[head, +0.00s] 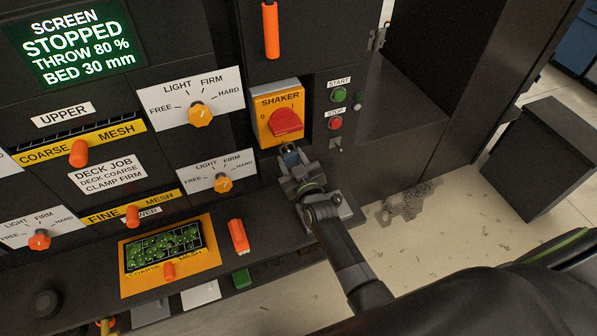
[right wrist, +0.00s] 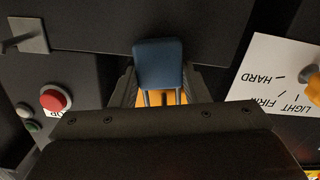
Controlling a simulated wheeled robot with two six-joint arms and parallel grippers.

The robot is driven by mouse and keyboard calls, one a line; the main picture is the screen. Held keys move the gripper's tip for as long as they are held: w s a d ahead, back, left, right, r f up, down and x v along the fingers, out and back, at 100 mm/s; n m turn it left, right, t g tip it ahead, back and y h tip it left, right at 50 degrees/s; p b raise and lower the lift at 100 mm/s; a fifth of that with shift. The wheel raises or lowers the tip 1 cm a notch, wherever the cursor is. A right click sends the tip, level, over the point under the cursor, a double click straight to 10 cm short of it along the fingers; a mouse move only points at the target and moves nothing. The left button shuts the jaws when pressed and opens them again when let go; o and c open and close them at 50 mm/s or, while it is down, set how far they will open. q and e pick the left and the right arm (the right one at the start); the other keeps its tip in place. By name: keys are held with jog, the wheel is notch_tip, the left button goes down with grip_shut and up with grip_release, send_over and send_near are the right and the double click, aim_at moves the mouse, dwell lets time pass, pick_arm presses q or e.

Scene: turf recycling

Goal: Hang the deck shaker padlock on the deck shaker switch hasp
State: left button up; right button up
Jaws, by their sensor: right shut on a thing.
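The deck shaker switch (head: 279,124) is a yellow plate marked SHAKER with a red rotary knob (head: 286,122), on the black panel. My right gripper (head: 292,163) is just below this plate, shut on a blue padlock (head: 291,155). In the right wrist view the padlock (right wrist: 158,62) sits between the fingers, with its two grey shackle legs pointing towards an orange surface behind it. The gripper hides much of the padlock in the head view. I cannot make out the hasp, nor whether the shackle touches anything. My left gripper is not in view.
Green START (head: 338,95) and red STOP (head: 335,123) buttons are right of the switch, with a small metal bracket (head: 337,143) below. A clamp dial (head: 222,183) is at the left. A ledge (head: 200,236) below carries a yellow mesh tray and an orange-red object (head: 239,236).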

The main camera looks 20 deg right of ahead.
jog(key=shift+f, duration=0.15)
jog(key=o, duration=1.1)
jog(key=shift+s, duration=0.1)
